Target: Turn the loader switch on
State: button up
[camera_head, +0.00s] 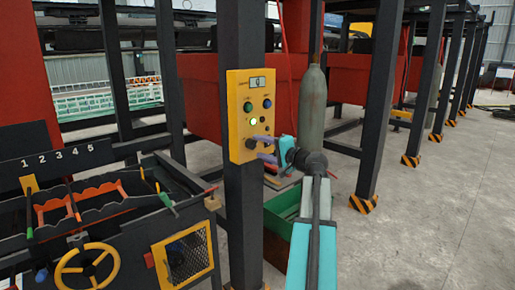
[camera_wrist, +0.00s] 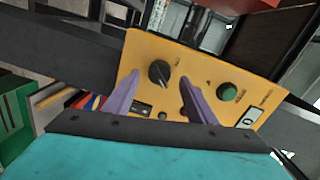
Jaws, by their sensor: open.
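The yellow control panel (camera_head: 240,92) is fixed to a dark post and has a display, several round buttons and a lit green lamp. In the wrist view, the panel (camera_wrist: 206,62) carries a black rotary knob (camera_wrist: 158,72) near its left end and a green button (camera_wrist: 229,92) further right. The switch labels are too small to read. My gripper (camera_head: 256,148) is at the lower part of the panel. In the wrist view, its purple fingers (camera_wrist: 158,77) are apart, one on each side of the black knob. I cannot tell whether they touch it.
A lever console (camera_head: 108,210) numbered 1 to 5 stands at the left, with a yellow handwheel (camera_head: 87,266) below it. The dark post (camera_head: 243,215) runs down below the panel. A grey gas cylinder (camera_head: 313,105) and a green bin (camera_head: 275,232) are close by. The floor at the right is open.

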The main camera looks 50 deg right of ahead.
jog(key=s+b, duration=0.1)
jog(key=s, duration=0.9)
jog(key=shift+s+a+r, duration=0.4)
